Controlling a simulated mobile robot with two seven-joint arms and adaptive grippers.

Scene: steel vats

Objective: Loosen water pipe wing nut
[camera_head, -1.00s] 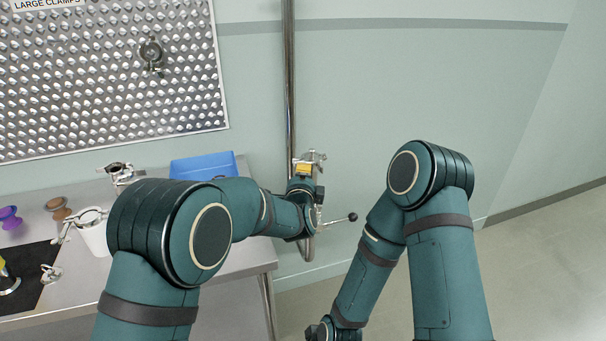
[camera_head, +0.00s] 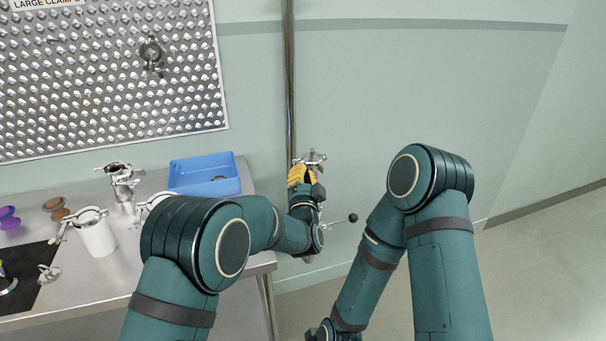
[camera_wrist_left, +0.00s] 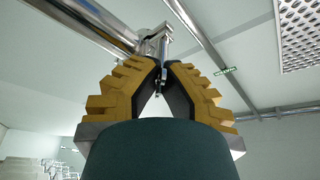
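The water pipe (camera_head: 290,80) runs down the wall, with a steel clamp (camera_head: 313,157) on it; the clamp also shows in the left wrist view (camera_wrist_left: 157,42). My left gripper (camera_head: 300,172) is at the clamp. In the left wrist view, its yellow fingers (camera_wrist_left: 162,66) lean together, tips nearly meeting around a small metal piece, apparently the wing nut (camera_wrist_left: 160,82). The nut is mostly hidden by the fingers. My right gripper (camera_head: 320,332) hangs low at the bottom edge, away from the pipe, and its fingers cannot be made out.
A lever with a black knob (camera_head: 353,217) sticks out right of the pipe. The steel table (camera_head: 225,232) at left carries a blue tray (camera_head: 205,174), a white container (camera_head: 98,238) and several clamps. A studded panel (camera_head: 90,80) hangs above. Floor at right is clear.

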